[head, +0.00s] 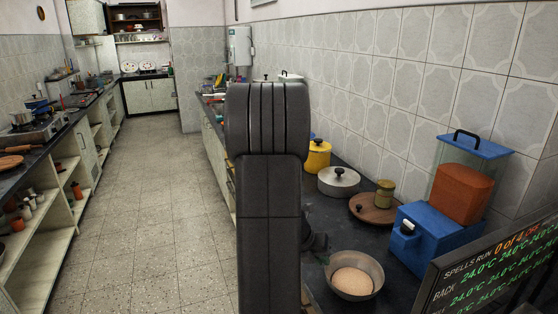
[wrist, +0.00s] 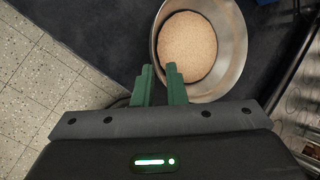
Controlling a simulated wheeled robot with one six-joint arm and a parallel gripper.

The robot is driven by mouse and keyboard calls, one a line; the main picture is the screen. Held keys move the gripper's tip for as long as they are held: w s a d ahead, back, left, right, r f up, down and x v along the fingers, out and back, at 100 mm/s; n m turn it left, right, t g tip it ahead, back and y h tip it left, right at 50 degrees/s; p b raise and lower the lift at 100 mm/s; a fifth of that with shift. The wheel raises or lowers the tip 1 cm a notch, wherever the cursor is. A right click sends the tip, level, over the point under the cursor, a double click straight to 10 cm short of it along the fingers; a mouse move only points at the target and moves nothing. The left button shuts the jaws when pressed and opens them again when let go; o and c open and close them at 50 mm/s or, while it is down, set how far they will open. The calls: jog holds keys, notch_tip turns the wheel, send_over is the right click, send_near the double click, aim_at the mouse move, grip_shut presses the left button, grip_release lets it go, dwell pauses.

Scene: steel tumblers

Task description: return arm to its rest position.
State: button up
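My gripper (wrist: 160,72) shows in the wrist view with its two green fingers a narrow gap apart and nothing between them. In the head view my dark arm (head: 268,200) stands upright in the middle and hides most of the gripper. No steel tumbler can be made out.
The bowl (head: 334,286) is near the counter's front. Behind it are a lidded pot (head: 338,187), a yellow pot (head: 318,158), a round board (head: 366,212) and a blue box (head: 432,243). A display panel (head: 500,268) stands at right. The tiled floor (head: 150,210) is clear at left.

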aim_at(332, 272)
jog(key=b+x, duration=0.2)
jog(key=x, duration=0.7)
jog(key=shift+a, duration=0.1)
jog(key=shift+r+p, duration=0.35)
jog(key=shift+r, duration=0.9)
